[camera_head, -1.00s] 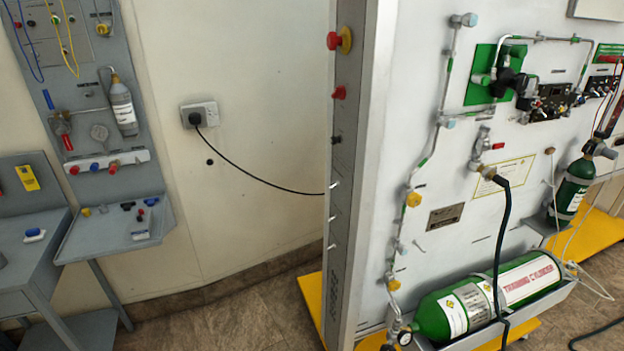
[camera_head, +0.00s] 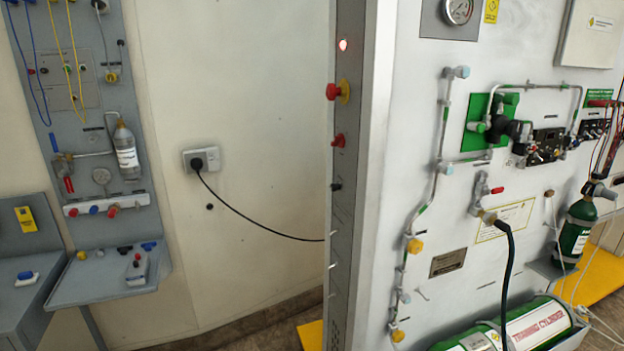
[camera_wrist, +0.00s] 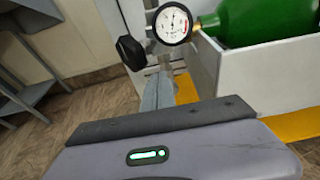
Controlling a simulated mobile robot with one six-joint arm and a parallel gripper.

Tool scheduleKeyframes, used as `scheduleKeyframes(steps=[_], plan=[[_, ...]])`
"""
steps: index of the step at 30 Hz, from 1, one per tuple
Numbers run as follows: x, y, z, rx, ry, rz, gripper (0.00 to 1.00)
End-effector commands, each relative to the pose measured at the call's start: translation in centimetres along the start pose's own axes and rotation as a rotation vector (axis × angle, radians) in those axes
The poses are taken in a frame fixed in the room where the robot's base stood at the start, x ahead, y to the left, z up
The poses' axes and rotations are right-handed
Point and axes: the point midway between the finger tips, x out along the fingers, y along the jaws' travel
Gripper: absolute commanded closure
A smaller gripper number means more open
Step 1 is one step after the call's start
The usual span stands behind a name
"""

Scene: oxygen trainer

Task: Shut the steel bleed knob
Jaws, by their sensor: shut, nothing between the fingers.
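In the wrist view, my gripper (camera_wrist: 160,78) is shut and empty, its grey fingers pointing at steel fittings (camera_wrist: 164,58) under a round white gauge (camera_wrist: 173,24). A black knob (camera_wrist: 131,53) is just left of the fingertips. The fingers partly hide the fittings, so I cannot single out the steel bleed knob or tell contact. In the head view, the pipe on the white panel carries a yellow knob (camera_head: 414,246), a small grey knob (camera_head: 405,297) and a lower yellow knob (camera_head: 397,335). My gripper is not in the head view.
A green cylinder (camera_wrist: 262,20) lies in a grey trough (camera_wrist: 258,72) right of the gauge; it also shows in the head view (camera_head: 535,328). A black hose (camera_head: 508,265) hangs in front of the panel. Open floor (camera_wrist: 40,125) lies left in the wrist view.

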Motion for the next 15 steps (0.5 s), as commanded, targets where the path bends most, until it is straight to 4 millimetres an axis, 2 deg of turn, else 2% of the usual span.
scheduleKeyframes(steps=[15], plan=[[-0.03, -0.49, 0.01, -0.001, 0.001, 0.000, 1.00]])
